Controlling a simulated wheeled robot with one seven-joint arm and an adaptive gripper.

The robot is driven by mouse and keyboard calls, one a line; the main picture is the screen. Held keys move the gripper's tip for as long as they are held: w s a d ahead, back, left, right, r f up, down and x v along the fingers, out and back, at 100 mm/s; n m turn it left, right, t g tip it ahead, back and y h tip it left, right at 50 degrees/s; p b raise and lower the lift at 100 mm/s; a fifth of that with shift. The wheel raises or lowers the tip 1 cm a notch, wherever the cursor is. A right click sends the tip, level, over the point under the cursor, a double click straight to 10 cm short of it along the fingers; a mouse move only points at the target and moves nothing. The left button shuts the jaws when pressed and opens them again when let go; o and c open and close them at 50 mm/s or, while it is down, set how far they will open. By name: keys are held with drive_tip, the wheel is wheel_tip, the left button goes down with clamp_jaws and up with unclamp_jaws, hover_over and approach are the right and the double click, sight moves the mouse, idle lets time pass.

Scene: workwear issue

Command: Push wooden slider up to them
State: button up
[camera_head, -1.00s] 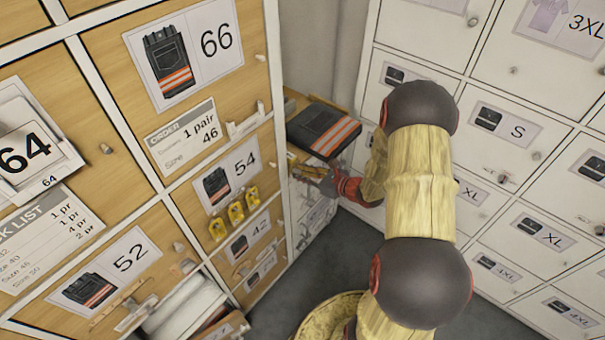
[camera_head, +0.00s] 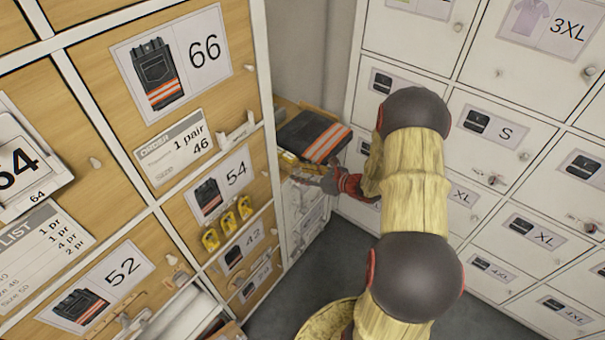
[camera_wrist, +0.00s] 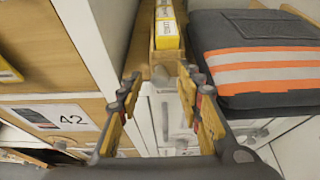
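Yellow boxes (camera_wrist: 166,32) stand in a row in a narrow wooden channel beside the dark folded trousers in the wrist view. The wooden slider appears to be the light wood block (camera_wrist: 166,64) at the near end of that row; I cannot tell whether it touches the boxes. My gripper (camera_wrist: 159,82) is open, with its fingers apart on either side of the channel's near end and nothing clearly held. In the head view my gripper (camera_head: 312,176) is at the front of the small shelf, and the slider is too small to make out.
Folded dark trousers with orange stripes (camera_head: 314,135) lie on the shelf right of the channel. A wooden cabinet (camera_head: 190,100) stands close on the left. White lockers (camera_head: 505,180) stand on the right. Grey floor (camera_head: 300,285) shows below.

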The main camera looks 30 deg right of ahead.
drive_tip(key=v, duration=1.2)
